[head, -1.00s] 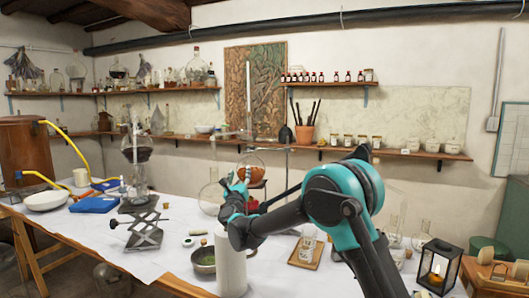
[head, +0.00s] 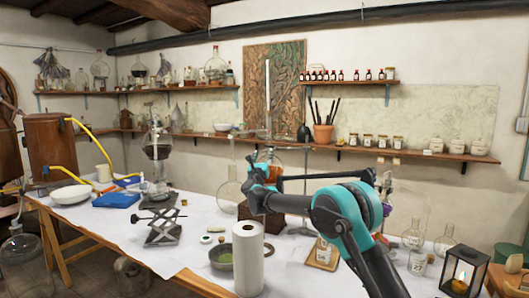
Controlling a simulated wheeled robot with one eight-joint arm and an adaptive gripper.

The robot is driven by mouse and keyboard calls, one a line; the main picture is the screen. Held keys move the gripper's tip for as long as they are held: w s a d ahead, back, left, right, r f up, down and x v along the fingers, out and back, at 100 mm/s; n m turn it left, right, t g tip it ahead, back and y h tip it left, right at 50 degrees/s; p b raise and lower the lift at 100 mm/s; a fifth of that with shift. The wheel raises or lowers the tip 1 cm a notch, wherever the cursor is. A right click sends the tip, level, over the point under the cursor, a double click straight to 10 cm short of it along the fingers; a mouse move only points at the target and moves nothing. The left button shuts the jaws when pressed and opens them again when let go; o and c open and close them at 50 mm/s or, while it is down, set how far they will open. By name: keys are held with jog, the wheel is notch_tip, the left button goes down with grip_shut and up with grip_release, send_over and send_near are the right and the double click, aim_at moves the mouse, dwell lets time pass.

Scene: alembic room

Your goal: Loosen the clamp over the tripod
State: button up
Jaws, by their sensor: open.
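A round flask with orange liquid (head: 271,174) stands at the back middle of the white-covered table, with a tall clear glass tube (head: 267,100) above it. A thin horizontal bar (head: 290,144) of the clamp meets the setup at the flask's neck. The tripod below the flask is mostly hidden behind my arm, and the clamp's screw is too small to make out. My gripper (head: 257,170) is open, small in the picture, and overlaps the flask's left side. I cannot tell whether it touches anything.
A clear round flask (head: 230,192) is left of my gripper, and a lab jack (head: 163,225) further left. A lit lantern (head: 462,270) and several flasks are at right.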

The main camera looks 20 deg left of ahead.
aim_at(264, 151)
jog(key=shift+x, duration=1.85)
jog(key=shift+c, duration=0.4)
jog(key=c, duration=1.1)
